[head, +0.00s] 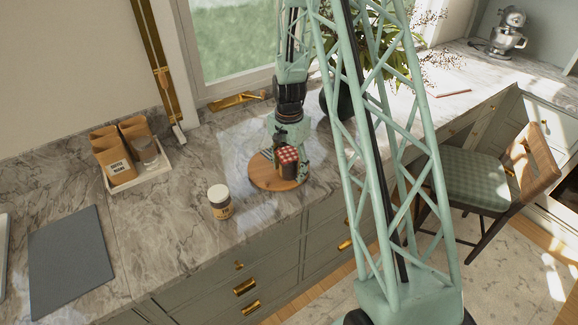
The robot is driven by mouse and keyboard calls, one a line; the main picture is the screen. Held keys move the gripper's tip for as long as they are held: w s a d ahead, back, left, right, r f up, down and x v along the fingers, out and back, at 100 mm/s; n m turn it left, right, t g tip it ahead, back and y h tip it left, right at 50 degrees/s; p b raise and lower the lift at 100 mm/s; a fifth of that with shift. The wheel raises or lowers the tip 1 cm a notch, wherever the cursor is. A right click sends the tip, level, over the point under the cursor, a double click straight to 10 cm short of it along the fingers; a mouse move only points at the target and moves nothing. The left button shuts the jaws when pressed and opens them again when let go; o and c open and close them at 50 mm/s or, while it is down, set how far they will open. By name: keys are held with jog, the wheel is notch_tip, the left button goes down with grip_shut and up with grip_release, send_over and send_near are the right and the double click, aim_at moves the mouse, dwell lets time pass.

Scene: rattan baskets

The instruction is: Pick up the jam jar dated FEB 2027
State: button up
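A jar with a red-and-white checked lid (288,155) stands upright on a round wooden board (262,182) on the marble counter. Its date is not readable from here. My gripper (290,165) is down at this jar, with a finger showing on either side of it. I cannot tell whether the fingers press on the jar or stand apart from it. No gap between the jar and the board is clear. The rest of the board's top is partly hidden by my gripper and the jar.
A jar with a pale lid and tan label (220,203) stands left of the board, near the counter's front edge. A white tray (160,176) holds brown bags and a glass. A grey slab (70,262) lies far left. A leafy plant (375,55) stands behind my arm.

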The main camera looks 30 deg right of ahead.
aim_at(289, 162)
jog(key=c, duration=1.2)
jog(key=shift+o, duration=0.2)
jog(key=shift+r, duration=0.2)
jog(key=shift+r, duration=1.5)
jog(key=s+a+b, duration=0.1)
jog(key=s+a, duration=0.1)
jog(key=s, duration=0.5)
jog(key=s+a+r+b, duration=0.1)
jog(key=s+a, duration=0.1)
jog(key=s, duration=0.6)
jog(key=shift+s+a+r+b, duration=0.15)
jog(key=shift+a+r+b, duration=0.15)
